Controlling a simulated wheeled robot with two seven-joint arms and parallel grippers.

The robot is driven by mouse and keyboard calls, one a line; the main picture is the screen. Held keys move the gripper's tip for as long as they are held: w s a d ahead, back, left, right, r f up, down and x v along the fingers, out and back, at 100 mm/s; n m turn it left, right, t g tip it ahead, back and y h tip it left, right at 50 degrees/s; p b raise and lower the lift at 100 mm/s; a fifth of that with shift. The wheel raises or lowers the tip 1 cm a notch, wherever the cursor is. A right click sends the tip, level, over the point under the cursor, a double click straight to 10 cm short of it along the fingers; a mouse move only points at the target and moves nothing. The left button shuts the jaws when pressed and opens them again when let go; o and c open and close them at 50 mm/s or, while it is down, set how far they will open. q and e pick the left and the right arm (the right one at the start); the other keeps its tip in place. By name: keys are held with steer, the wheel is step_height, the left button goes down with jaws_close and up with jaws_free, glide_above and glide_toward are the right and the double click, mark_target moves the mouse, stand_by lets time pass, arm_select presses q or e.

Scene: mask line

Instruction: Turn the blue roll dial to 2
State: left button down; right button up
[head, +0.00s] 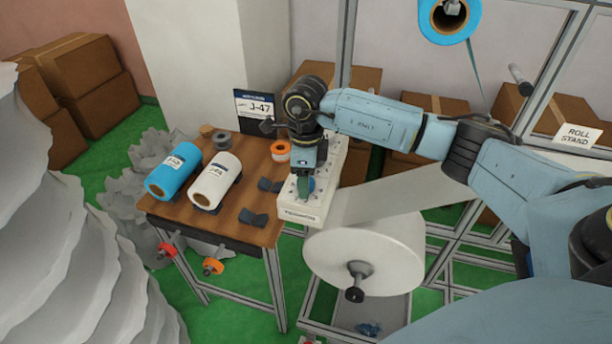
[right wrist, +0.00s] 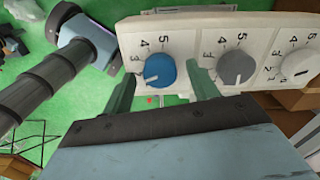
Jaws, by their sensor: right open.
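The blue roll dial (right wrist: 160,73) is the left one of the dials in the right wrist view, on a white control panel (right wrist: 200,25). Its white mark points left and slightly down, below the printed 3; I cannot read the number there. My right gripper (head: 304,188) is open over the near end of the panel (head: 300,216) in the head view. In the right wrist view its two green fingers stand either side of the blue dial; whether they touch it I cannot tell. My left gripper is not in view.
A grey dial (right wrist: 236,66) and a white dial (right wrist: 298,66) stand right of the blue one. A wooden table (head: 225,228) holds a blue roll (head: 172,172) and a white roll (head: 215,180). A large white roll (head: 365,250) stands close right of the panel.

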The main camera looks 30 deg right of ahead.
step_height(320, 180, up, 13)
steer(key=b, duration=0.1)
stand_by(0.7)
